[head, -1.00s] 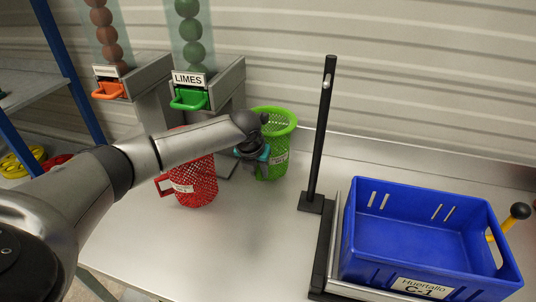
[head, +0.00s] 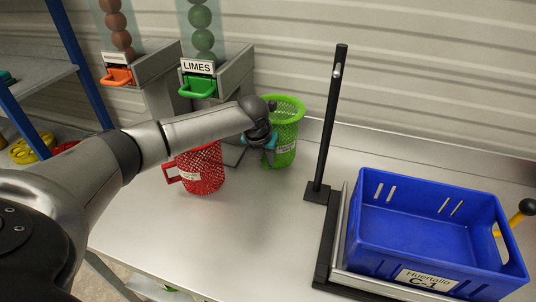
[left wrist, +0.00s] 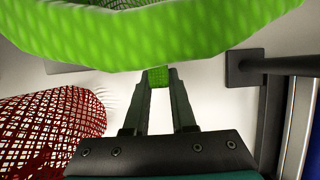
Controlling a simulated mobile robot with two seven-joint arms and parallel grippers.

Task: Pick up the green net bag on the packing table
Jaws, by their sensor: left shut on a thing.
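The green net bag (head: 284,133) stands upright on the packing table (head: 255,245), with a wide round rim and a white label on its side. My left gripper (head: 268,150) is at its left front side in the head view. In the left wrist view the bag's rim (left wrist: 160,35) fills the top, and the two fingers (left wrist: 158,78) are shut on a small green tab, its handle, below that rim. The arm's end hides part of the bag in the head view. My right gripper is not in view.
A red net bag (head: 203,170) stands close to the left of my gripper. The limes dispenser (head: 199,86) rises behind. A black post (head: 327,125) and a blue crate (head: 420,225) are to the right. The table front is clear.

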